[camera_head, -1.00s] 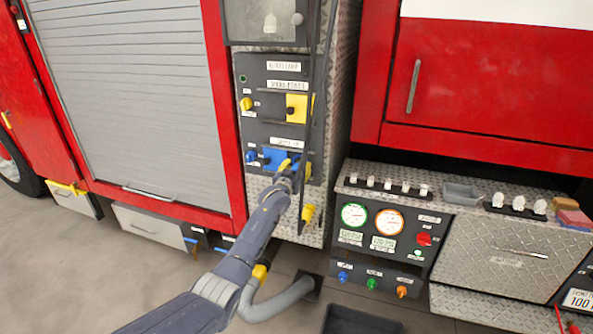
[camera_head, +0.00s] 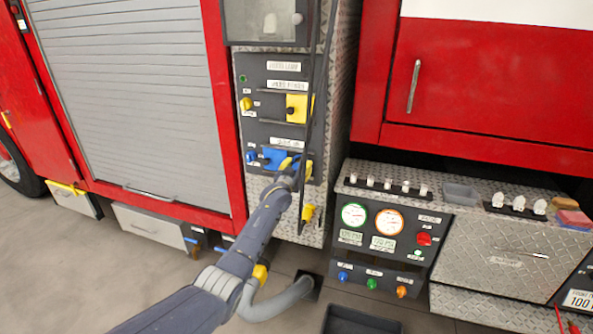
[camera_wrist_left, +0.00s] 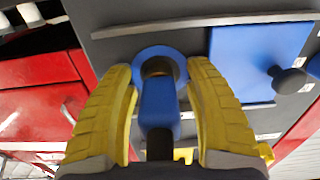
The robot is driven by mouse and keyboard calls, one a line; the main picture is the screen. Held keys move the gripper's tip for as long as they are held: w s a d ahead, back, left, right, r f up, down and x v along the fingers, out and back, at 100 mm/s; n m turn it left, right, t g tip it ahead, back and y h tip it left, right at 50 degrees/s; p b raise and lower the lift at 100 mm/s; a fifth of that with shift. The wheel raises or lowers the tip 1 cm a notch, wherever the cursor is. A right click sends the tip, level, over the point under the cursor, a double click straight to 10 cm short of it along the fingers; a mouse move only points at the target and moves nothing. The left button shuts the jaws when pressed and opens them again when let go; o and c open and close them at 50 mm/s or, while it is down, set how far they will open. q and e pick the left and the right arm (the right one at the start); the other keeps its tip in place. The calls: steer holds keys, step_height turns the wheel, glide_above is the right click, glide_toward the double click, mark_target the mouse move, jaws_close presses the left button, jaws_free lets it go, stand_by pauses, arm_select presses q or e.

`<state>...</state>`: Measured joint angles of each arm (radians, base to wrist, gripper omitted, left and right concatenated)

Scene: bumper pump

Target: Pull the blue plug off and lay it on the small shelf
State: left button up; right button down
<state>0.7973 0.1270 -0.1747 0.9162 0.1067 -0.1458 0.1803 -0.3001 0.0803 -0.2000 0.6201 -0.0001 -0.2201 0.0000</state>
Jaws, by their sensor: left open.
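The blue plug (camera_wrist_left: 158,105) sits at a round blue collar on the dark panel (camera_head: 272,125). In the left wrist view it points toward me between the two yellow fingers of my left gripper (camera_wrist_left: 162,112). The gripper is open, with a finger on each side of the plug; contact is not clear. In the head view my left gripper (camera_head: 297,167) is at the lower right of the panel, and the plug there is mostly hidden. I cannot tell for sure which surface is the small shelf. My right gripper is not in view.
A blue flap (camera_wrist_left: 262,55) with a dark knob is beside the plug. Dark hoses (camera_head: 319,80) hang down the panel's right side. At right, a diamond-plate ledge (camera_head: 440,207) carries a grey tray (camera_head: 461,194) and several white-topped levers. A dark bin (camera_head: 360,322) is on the ground.

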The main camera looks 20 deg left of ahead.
mark_target(297, 168)
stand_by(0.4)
arm_select(q)
jaws_close()
steer(key=shift+s, duration=0.15)
stand_by(0.4)
steer(key=shift+s+a, duration=0.15)
steer(key=shift+s, duration=2.65)
steer(key=shift+s, duration=0.1)
